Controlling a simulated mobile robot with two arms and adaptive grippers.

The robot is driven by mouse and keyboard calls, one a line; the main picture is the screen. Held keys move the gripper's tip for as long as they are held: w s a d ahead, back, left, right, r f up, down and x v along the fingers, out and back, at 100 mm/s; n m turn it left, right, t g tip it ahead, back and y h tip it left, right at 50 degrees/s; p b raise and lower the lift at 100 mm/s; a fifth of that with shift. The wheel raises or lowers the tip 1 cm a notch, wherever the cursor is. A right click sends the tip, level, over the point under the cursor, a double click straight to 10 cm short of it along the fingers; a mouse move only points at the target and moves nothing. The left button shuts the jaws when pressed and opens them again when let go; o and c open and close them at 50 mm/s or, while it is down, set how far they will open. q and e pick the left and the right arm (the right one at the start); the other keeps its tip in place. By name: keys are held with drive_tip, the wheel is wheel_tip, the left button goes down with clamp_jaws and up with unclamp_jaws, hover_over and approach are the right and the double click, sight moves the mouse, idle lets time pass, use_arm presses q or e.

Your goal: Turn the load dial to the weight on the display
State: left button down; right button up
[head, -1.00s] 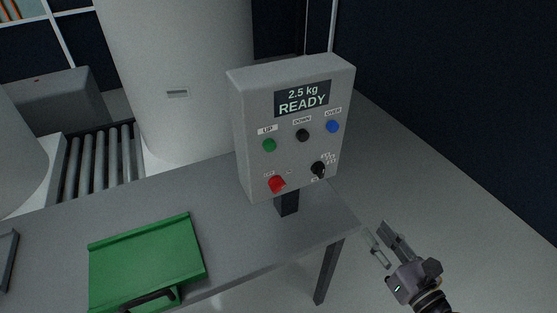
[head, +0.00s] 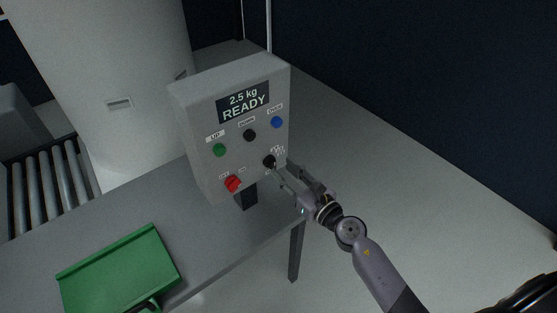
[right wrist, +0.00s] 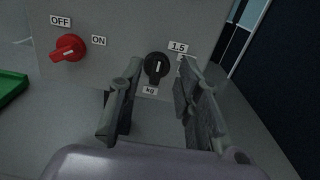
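The grey control box (head: 205,140) stands on a post at the table's edge. Its display (head: 243,102) reads "2.5 kg READY". The black load dial (head: 269,161) is at the panel's lower right; in the right wrist view the dial (right wrist: 157,67) has a white pointer line standing about upright, with a "1.5" label to its upper right and "kg" below. Other weight labels are partly hidden by a finger. My right gripper (head: 280,178) is open just in front of the dial; in the right wrist view its fingers (right wrist: 155,95) are spread, with the dial beyond them. My left gripper is not in view.
A red switch (head: 232,183) with OFF and ON labels is left of the dial. Green (head: 219,150), black (head: 250,135) and blue (head: 276,122) buttons sit above. A green tray (head: 120,270) lies on the table. Floor right of the table is clear.

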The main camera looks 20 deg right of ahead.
sight(275, 162)
drive_tip(key=shift+x, duration=1.75)
drive_tip(key=shift+c, duration=0.6)
drive_tip(key=shift+s, duration=0.1)
clamp_jaws()
